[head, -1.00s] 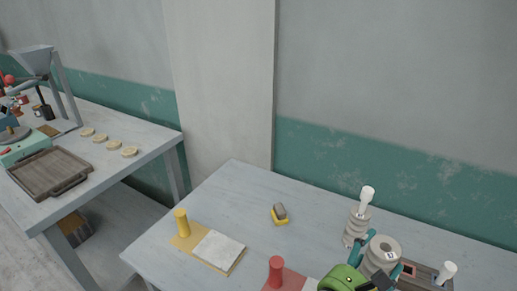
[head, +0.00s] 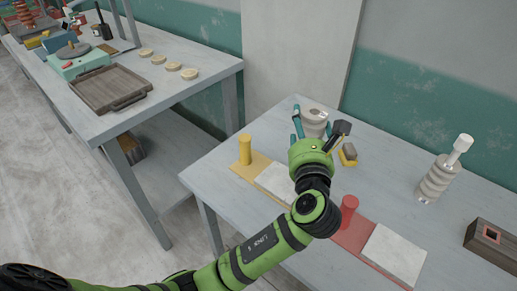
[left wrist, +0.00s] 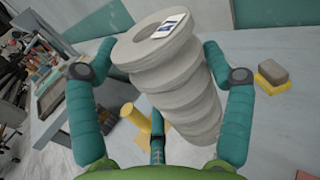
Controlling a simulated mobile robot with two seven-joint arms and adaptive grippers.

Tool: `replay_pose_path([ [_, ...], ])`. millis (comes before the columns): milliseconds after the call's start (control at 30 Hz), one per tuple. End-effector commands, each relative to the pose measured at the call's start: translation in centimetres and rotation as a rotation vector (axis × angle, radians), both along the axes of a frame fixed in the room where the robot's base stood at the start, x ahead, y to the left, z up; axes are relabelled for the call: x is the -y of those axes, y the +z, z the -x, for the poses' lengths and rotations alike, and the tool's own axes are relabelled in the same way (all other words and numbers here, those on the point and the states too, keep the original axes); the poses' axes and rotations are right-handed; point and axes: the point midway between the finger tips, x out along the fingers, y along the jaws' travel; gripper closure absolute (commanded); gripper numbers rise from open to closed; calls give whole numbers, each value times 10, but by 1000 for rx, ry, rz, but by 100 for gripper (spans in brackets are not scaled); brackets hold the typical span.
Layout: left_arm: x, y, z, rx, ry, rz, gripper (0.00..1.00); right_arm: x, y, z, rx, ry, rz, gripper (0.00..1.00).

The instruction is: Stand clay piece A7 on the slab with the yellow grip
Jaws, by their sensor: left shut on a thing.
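My left gripper (head: 318,138) is shut on a ribbed grey clay piece (head: 314,118) with a hole in its top. In the left wrist view the clay piece (left wrist: 172,72) sits between the teal fingers, with a small label on its top rim, too small to read. The board with the yellow grip (head: 245,150) carries a pale slab (head: 272,182), partly hidden by my left arm. The held piece appears above and behind this slab; its base is hidden in the head view. My right gripper is not in view.
A red grip (head: 348,208) stands beside another pale slab (head: 396,252). A sponge on a yellow base (head: 348,156) lies behind. Another ribbed clay piece (head: 436,180) with a white rod stands right, near a wooden block (head: 492,242).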

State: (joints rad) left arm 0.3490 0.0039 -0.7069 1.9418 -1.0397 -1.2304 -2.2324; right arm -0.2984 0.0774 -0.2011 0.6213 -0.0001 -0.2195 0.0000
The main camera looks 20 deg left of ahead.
Motion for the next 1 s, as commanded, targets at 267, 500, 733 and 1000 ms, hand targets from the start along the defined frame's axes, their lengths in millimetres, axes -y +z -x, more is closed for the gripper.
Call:
replay_pose_path([
  [267,-63,-35,-5,4,2,-5,78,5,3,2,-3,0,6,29],
  [500,-92,-53,-8,5,-1,-1,78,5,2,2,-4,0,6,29],
  [733,-95,-76,-8,2,-2,-2,78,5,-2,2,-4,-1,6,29],
  [1000,-95,-95,-8,6,-2,0,78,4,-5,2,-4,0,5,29],
])
